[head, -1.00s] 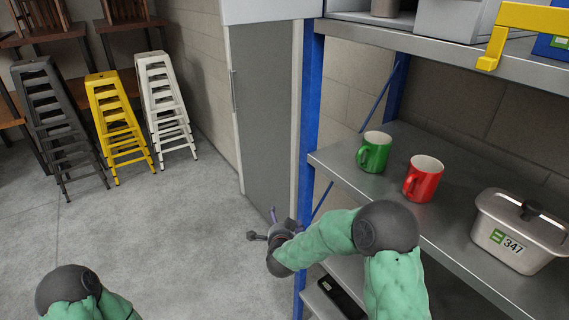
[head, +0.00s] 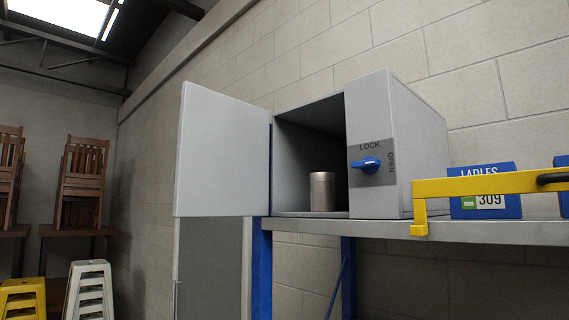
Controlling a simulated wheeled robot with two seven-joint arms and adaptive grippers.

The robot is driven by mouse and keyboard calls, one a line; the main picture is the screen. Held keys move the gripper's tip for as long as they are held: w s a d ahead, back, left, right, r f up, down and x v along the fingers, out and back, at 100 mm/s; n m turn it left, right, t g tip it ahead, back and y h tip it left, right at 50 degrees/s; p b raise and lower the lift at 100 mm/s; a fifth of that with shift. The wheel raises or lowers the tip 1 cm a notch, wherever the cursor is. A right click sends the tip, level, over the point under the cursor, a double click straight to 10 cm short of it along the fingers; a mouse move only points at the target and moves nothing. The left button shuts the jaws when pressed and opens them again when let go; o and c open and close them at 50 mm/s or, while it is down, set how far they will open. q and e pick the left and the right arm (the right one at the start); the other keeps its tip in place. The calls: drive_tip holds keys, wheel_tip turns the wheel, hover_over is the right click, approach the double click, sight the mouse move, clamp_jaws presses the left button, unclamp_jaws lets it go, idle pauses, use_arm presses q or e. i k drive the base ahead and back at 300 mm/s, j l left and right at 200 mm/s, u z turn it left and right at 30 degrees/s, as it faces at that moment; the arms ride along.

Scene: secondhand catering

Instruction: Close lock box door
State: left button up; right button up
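The grey lock box (head: 420,150) stands on the top shelf in the head view. Its door (head: 226,150) is swung wide open to the left, past the shelf's left end. A blue knob (head: 367,165) sits on the front panel beside the opening, with LOCK marked above it and OPEN at its right. A metal cylinder (head: 322,191) stands upright inside the box. Neither of my grippers shows in the current view.
The metal top shelf (head: 360,231) rests on blue posts (head: 262,270). A yellow bar-shaped object (head: 480,186) juts over the shelf's front edge at right, before a blue labelled box (head: 484,205). Stools (head: 90,290) and stacked wooden chairs (head: 82,180) stand far left.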

sight(222, 167)
drive_tip(key=i+j+z, duration=0.15)
drive_tip(key=j+z, duration=0.15)
drive_tip(key=z, duration=0.15)
drive_tip(key=i+j+z, duration=0.15)
drive_tip(key=j+z, duration=0.15)
drive_tip(key=z, duration=0.2)
drive_tip(key=j+z, duration=0.8)
drive_tip(key=z, duration=0.15)
